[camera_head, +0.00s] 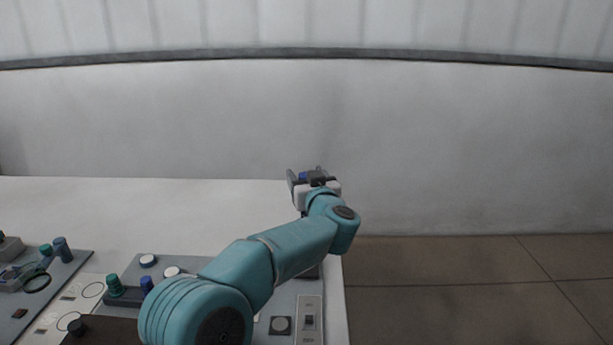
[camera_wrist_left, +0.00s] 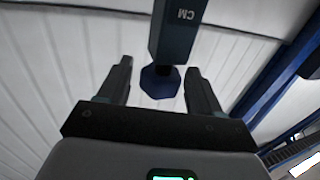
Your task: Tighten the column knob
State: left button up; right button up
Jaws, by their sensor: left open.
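The column (camera_wrist_left: 178,32), a dark blue-grey post marked "CM", shows in the left wrist view. The column knob (camera_wrist_left: 160,82), dark blue and faceted, sits at its near end. My left gripper (camera_wrist_left: 159,66) is open, with one finger on each side of the knob and visible gaps between. In the head view my left gripper (camera_head: 305,172) is at the far end of my teal arm, near the back right corner of the white table. A small blue patch shows between its fingers there; I cannot tell if it is the knob. My right gripper is not in view.
The white table (camera_head: 130,210) carries grey panels with knobs, buttons and a switch plate (camera_head: 309,321) at the front. A green knob (camera_head: 115,285) stands at the left. A plain wall rises behind; brown floor tiles (camera_head: 450,285) lie open to the right.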

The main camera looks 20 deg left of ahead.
pick_arm(q)
jog(key=c, duration=0.9)
jog(key=shift+c, duration=0.2)
